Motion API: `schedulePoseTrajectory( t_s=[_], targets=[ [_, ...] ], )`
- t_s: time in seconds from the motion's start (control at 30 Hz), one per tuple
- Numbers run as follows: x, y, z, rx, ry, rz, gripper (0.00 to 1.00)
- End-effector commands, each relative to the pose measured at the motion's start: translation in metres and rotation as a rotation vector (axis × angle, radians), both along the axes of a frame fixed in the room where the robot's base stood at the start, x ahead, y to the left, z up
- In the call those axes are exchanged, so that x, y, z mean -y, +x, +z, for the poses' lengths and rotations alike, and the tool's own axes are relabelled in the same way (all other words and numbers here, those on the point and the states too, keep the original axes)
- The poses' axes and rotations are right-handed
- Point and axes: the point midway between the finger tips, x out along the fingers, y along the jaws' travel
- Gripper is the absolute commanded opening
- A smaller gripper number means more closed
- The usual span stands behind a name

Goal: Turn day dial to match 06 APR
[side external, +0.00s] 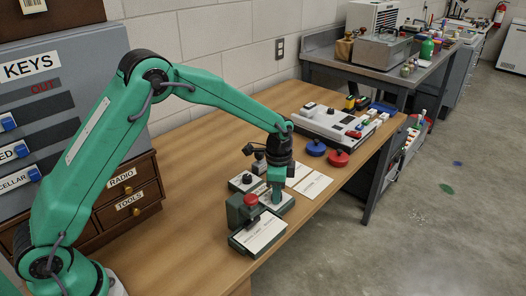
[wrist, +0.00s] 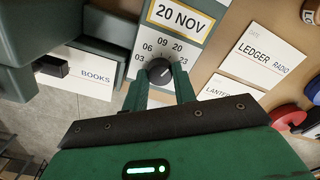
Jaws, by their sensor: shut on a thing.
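The day dial (wrist: 160,72) is a small black knob with a white mark. It sits on a white plate (wrist: 143,52) printed with day numbers such as 03, 06, 09, 20 and 23. A yellow-framed window (wrist: 180,17) above it reads 20 NOV. My gripper (wrist: 160,82) is shut on the dial, one finger on each side. In the side view my gripper (side external: 276,193) points down over the green date device, and it hides the dial. A second black knob (side external: 247,178) shows on the device. I cannot read 06 APR anywhere.
A green stamp press (side external: 245,210) with a red knob stands close in front, with a card (side external: 260,234) at it. The card reads BOOKS in the wrist view (wrist: 92,76). A LEDGER RADIO card (wrist: 268,52) lies right of the device. Blue and red lids (side external: 339,158) lie farther back.

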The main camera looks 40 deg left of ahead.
Motion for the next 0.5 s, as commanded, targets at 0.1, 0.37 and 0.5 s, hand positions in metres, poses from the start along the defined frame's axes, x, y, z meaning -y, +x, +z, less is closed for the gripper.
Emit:
schedulePoseTrajectory(
  t_s=[0.1, 0.37, 0.5],
  targets=[
    [-0.0002, -0.0003, 0.0009, -0.001, 0.000, 0.112, 0.04],
    [-0.0003, -0.0003, 0.0011, -0.001, 0.000, 0.358, 0.04],
    [-0.0003, -0.0003, 0.0012, -0.001, 0.000, 0.492, 0.04]
  ],
)
